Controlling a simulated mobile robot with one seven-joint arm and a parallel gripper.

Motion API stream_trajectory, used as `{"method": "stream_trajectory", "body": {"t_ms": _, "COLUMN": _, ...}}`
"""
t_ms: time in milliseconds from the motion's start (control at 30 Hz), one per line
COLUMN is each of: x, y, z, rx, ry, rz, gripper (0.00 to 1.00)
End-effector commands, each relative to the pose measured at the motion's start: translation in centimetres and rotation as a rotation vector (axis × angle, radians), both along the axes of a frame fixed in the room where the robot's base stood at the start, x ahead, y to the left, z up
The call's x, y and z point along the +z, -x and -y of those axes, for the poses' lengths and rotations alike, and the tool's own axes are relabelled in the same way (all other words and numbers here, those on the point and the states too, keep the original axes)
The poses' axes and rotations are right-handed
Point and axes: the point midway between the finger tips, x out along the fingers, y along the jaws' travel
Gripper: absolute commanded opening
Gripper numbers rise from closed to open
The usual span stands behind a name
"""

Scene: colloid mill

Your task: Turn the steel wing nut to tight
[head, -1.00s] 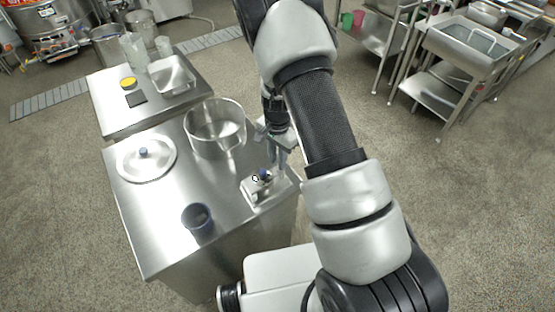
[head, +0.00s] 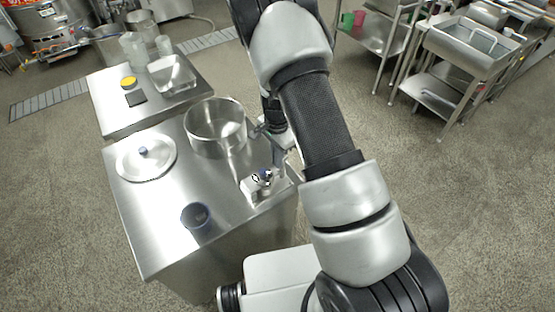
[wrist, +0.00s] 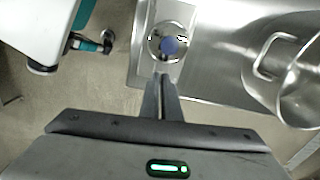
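A small steel fixture (head: 257,188) with a blue-topped part sits at the right front corner of the steel table. In the wrist view it shows as a round steel piece (wrist: 158,53) with a blue centre (wrist: 170,46). The steel wing nut's wings cannot be made out clearly in either view. My gripper (head: 277,168) is just beside the fixture in the head view, partly hidden by my arm. In the wrist view my gripper's fingers (wrist: 161,78) are together with nothing seen between them, their tips close to the round piece. Whether they touch it cannot be told.
A large steel pot (head: 203,140) stands close behind the fixture. A lid (head: 130,163) with a blue knob and a dark blue cup (head: 195,216) are on the table. A second table (head: 115,118) holds a tray (head: 180,82) and clear containers.

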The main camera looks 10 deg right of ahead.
Motion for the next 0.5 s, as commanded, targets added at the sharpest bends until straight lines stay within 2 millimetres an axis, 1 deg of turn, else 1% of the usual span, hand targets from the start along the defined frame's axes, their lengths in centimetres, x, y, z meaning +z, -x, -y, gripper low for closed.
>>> {"method": "stream_trajectory", "body": {"t_ms": 133, "x": 0.07, "y": -0.05, "z": 0.02, "rx": 0.002, "ry": 0.000, "rz": 0.001, "gripper": 0.00}}
{"method": "stream_trajectory", "body": {"t_ms": 200, "x": 0.08, "y": -0.05, "z": 0.02, "rx": 0.002, "ry": 0.000, "rz": 0.001, "gripper": 0.13}}
{"method": "stream_trajectory", "body": {"t_ms": 267, "x": 0.07, "y": -0.04, "z": 0.01, "rx": 0.002, "ry": 0.000, "rz": 0.001, "gripper": 0.22}}
{"method": "stream_trajectory", "body": {"t_ms": 500, "x": 0.04, "y": -0.01, "z": 0.00, "rx": 0.003, "ry": 0.000, "rz": 0.000, "gripper": 0.22}}
